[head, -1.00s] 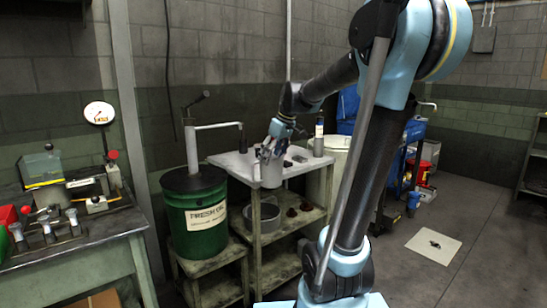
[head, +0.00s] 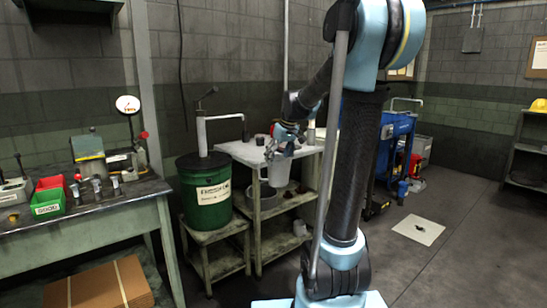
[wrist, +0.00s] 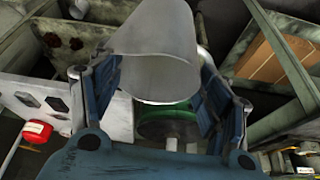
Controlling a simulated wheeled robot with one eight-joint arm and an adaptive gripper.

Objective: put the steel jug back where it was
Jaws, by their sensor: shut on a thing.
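The steel jug (head: 279,173) is a pale grey, tapered vessel. It hangs in front of the grey-topped stand (head: 240,152), near its front edge. My gripper (head: 283,148) is shut on the jug near its upper part in the head view. In the wrist view, the blue fingers of my gripper (wrist: 155,68) flank the jug (wrist: 158,40) on both sides. The jug's wide body fills the upper middle there. Its exact gap from the stand cannot be told.
A green drum labelled as fresh oil (head: 205,192), with a pump pipe, stands left of the stand. A grey basin (head: 263,197) is on the stand's shelf. A workbench (head: 95,215) with bins is at left. Open floor (head: 440,270) lies at right.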

